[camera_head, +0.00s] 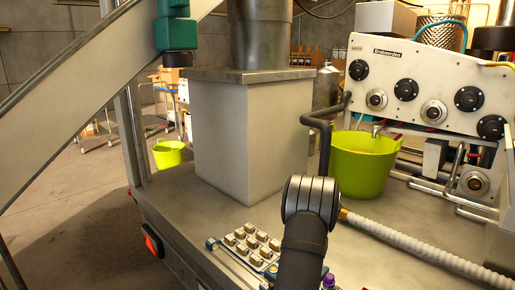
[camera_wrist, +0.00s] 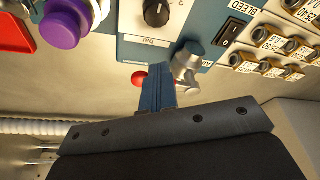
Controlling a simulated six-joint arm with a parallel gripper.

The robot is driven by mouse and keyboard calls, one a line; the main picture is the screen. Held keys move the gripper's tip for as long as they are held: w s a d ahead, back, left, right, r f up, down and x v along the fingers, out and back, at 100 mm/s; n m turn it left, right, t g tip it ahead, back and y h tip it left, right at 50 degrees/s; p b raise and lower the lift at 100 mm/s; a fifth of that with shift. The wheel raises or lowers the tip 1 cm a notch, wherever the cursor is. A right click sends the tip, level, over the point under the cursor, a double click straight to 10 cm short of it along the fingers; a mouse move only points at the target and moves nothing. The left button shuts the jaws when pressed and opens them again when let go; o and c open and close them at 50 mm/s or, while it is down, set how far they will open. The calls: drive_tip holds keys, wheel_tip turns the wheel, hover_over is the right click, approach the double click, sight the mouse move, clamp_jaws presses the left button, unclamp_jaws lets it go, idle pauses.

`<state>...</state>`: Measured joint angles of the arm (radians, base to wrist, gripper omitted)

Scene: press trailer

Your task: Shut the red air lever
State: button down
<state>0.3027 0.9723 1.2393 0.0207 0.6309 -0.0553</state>
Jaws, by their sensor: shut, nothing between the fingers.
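In the wrist view a small red ball-shaped end (camera_wrist: 139,78) shows just left of my gripper (camera_wrist: 156,74). A silver valve body (camera_wrist: 186,64) stands just right of the fingertips, in front of a blue panel. The red end and the valve look like parts of the red air lever, but the fingers hide what lies between them. My gripper's blue fingers are shut with nothing between them. They overlap the lever in the picture; I cannot tell whether they touch it. In the head view my arm hides the lever and the fingers.
A purple knob (camera_wrist: 66,24), a black dial (camera_wrist: 158,12), a black switch (camera_wrist: 232,32) and several brass fittings (camera_wrist: 272,68) surround the valve. In the head view a lime bucket (camera_head: 362,168) and a ribbed white hose (camera_head: 425,255) lie beyond my arm, beside a pale box (camera_head: 248,135).

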drive_tip(key=shift+w+d, duration=0.2)
drive_tip(key=shift+d, duration=0.1)
drive_tip(key=shift+s+a, duration=0.1)
drive_tip(key=shift+s+a+r, duration=0.15)
drive_tip(key=shift+s+a, duration=0.05)
drive_tip(key=shift+a, duration=0.05)
wheel_tip(320, 180, up, 10)
idle(0.8)
